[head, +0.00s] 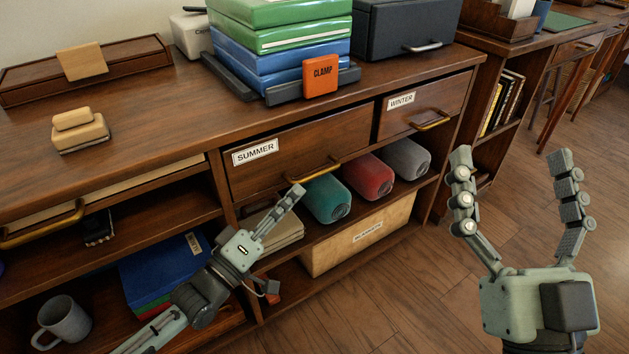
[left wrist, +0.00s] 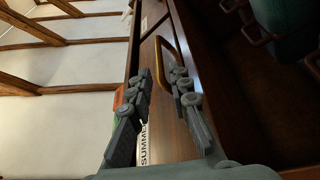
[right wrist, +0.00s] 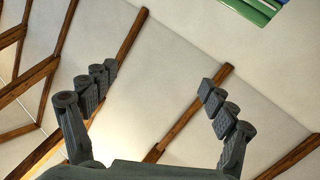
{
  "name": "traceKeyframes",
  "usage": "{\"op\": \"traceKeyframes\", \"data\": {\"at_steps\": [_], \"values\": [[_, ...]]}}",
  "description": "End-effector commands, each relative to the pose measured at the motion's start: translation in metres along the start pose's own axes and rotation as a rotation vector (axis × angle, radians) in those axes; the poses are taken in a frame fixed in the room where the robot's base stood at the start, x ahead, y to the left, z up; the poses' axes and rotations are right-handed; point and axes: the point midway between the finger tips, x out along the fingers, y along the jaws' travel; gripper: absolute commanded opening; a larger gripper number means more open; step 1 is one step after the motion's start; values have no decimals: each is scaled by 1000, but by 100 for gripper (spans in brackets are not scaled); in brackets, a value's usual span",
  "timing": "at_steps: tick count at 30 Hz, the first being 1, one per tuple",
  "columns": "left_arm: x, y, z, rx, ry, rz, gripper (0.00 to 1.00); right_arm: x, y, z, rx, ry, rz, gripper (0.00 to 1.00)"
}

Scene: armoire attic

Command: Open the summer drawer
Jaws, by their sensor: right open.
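The summer drawer (head: 300,146) is a brown wooden front with a white SUMMER label (head: 255,152); it looks shut, about level with the winter drawer beside it. Its brass handle (head: 316,174) runs along its lower part. My left gripper (head: 295,192) is just below and in front of that handle in the head view. In the left wrist view its fingers (left wrist: 160,78) are apart, with the handle (left wrist: 158,60) showing between and behind them. Contact with the handle cannot be told. My right gripper (head: 515,172) is open and empty, raised over the floor at the right.
The winter drawer (head: 425,105) is to the right. Teal (head: 326,198), red (head: 369,176) and grey (head: 405,158) rolls lie on the shelf below. The floor (head: 400,290) in front is clear.

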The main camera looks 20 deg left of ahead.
Motion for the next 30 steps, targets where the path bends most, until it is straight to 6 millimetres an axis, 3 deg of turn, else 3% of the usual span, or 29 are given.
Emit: {"op": "traceKeyframes", "data": {"at_steps": [6,13,23,28,30], "values": [[36,1,-1,3,3,3,19,0,1,-5,-3,42,1,85],[64,0,0,3,0,-1,19,-1,2,-12,-6,83,2,85],[70,0,0,4,-1,-2,19,0,2,-14,-7,94,2,85],[70,0,0,4,-1,-2,1,0,3,-14,-7,94,2,85],[70,0,0,4,-1,-2,0,0,3,-14,-7,94,2,85]]}}
